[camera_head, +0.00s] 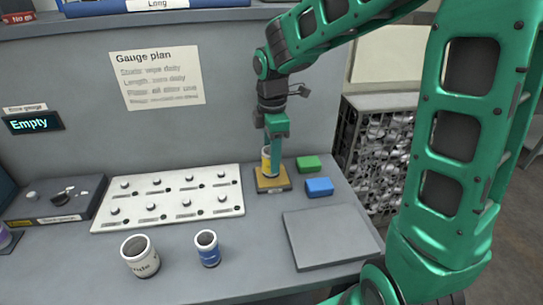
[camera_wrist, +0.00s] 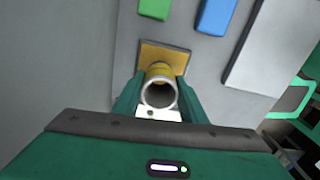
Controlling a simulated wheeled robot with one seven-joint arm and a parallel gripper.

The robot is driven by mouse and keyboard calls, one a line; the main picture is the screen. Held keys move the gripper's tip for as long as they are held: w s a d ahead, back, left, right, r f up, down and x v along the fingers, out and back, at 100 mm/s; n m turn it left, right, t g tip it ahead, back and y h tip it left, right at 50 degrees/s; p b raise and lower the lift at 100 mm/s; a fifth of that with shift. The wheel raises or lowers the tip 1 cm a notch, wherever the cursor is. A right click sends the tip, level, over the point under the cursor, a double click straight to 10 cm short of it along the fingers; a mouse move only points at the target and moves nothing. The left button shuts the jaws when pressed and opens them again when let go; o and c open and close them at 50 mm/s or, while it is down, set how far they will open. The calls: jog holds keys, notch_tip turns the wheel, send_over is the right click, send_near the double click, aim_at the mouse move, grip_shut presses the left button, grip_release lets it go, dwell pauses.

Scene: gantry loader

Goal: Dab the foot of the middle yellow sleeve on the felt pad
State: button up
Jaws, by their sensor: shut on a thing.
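A yellow sleeve (camera_head: 265,160) is held upright between the fingers of my gripper (camera_head: 277,145) in the head view. In the wrist view the sleeve (camera_wrist: 159,88) shows its open grey upper end between the two green fingers of my gripper (camera_wrist: 158,98). The felt pad, a tan square with a dark edge (camera_head: 272,184), lies on the bench right below the sleeve; it also shows in the wrist view (camera_wrist: 178,54). The sleeve's foot is over or on the pad; I cannot tell whether they touch. Only one yellow sleeve is clearly in view.
A green block (camera_head: 308,163) and a blue block (camera_head: 319,187) lie right of the pad. A white pegged board (camera_head: 160,213) lies left. A white cup (camera_head: 140,262) and a blue sleeve (camera_head: 207,252) stand in front. A grey flat plate (camera_head: 330,237) lies front right.

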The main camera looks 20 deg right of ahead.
jog(key=shift+f, duration=0.45)
dwell(1.2)
jog(key=shift+r, duration=0.1)
notch_tip(320, 180, up, 7)
dwell(0.9)
dwell(0.7)
